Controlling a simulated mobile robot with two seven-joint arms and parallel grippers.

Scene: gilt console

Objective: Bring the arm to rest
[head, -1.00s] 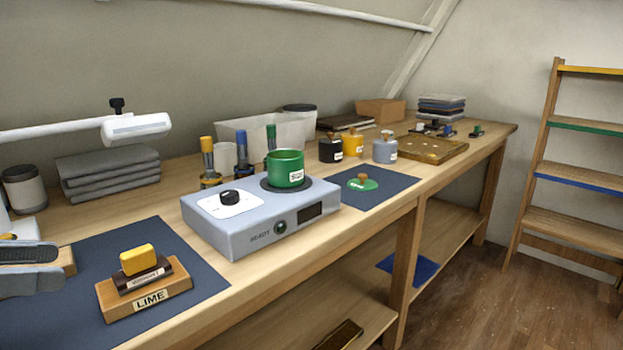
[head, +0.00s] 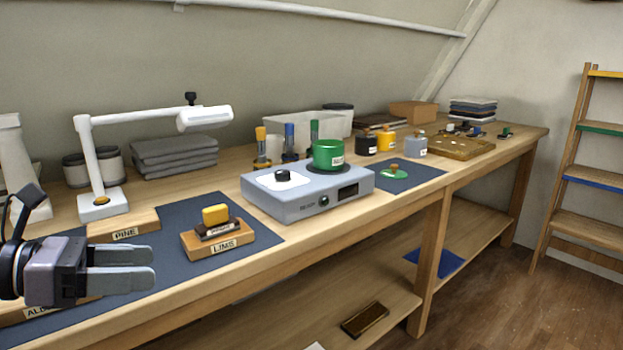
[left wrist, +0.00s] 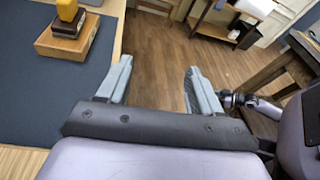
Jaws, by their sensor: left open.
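My left gripper (head: 152,266) is at the lower left of the head view, near the front edge of the workbench. In the left wrist view my left gripper (left wrist: 158,82) has its two fingers wide apart, with only the wooden floor showing between them. It is open and empty. The LIME block (head: 218,239), with a dark piece and a yellow piece stacked on it, stands on the dark blue mat (head: 262,234), to the right of the fingers and apart from them. My right gripper is not in view.
A white lamp (head: 92,165) and the PINE block (head: 132,225) stand behind the gripper. A grey hotplate (head: 290,201) with a green pot (head: 328,154) on it is mid-bench. A shelf ladder (head: 590,180) stands at the right. Floor in front of the bench is clear.

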